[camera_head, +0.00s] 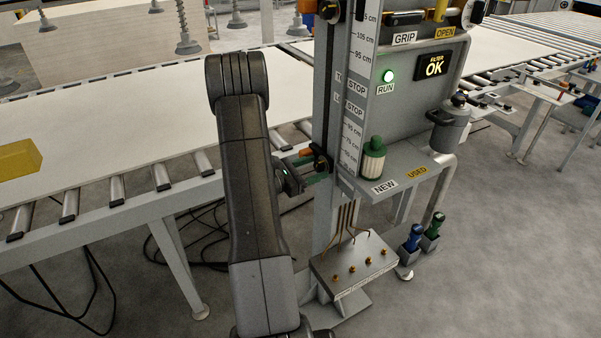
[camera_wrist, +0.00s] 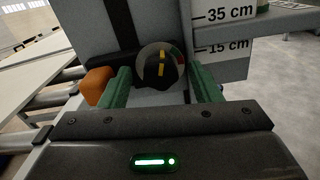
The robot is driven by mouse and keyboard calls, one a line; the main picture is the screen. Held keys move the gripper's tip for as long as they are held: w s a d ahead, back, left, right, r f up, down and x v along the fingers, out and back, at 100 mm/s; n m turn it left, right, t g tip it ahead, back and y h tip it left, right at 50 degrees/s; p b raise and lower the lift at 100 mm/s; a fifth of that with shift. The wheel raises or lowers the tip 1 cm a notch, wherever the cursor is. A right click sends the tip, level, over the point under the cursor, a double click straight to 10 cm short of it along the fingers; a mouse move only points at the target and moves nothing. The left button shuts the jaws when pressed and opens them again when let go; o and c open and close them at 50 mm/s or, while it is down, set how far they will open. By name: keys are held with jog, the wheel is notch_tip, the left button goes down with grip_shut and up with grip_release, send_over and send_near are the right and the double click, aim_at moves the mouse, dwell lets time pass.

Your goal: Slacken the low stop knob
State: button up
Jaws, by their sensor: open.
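The low stop knob (camera_wrist: 156,76) is black with a yellow mark and shows in the middle of the wrist view. It sits before a round dial plate with red and green patches on its right side. My gripper (camera_wrist: 160,84) is open, its green fingers on the left and right of the knob, with a visible gap on each side. In the head view my gripper (camera_head: 316,168) is at the lower front of the grey column, and the knob (camera_head: 322,161) is partly hidden there. Whether the fingers touch it cannot be told.
An orange block (camera_wrist: 97,84) sits just left of the left finger. A scale with cm marks (camera_head: 353,120) runs up the column. A shelf (camera_head: 405,178) with a green-capped filter (camera_head: 373,158) juts out right. A roller conveyor (camera_head: 120,193) lies left.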

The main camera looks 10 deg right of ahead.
jog(key=b+v, duration=0.2)
jog(key=v, duration=1.1)
jog(key=shift+a, duration=0.25)
jog(key=shift+d, duration=0.1)
jog(key=p+x, duration=0.2)
jog(key=x, duration=1.1)
jog(key=shift+d, duration=0.4)
jog(key=shift+c, duration=0.4)
jog(key=c, duration=0.9)
jog(key=shift+n, duration=0.4)
jog(key=shift+w+n+p, duration=0.1)
jog(key=shift+n+p, duration=0.55)
jog(key=shift+n, duration=2.15)
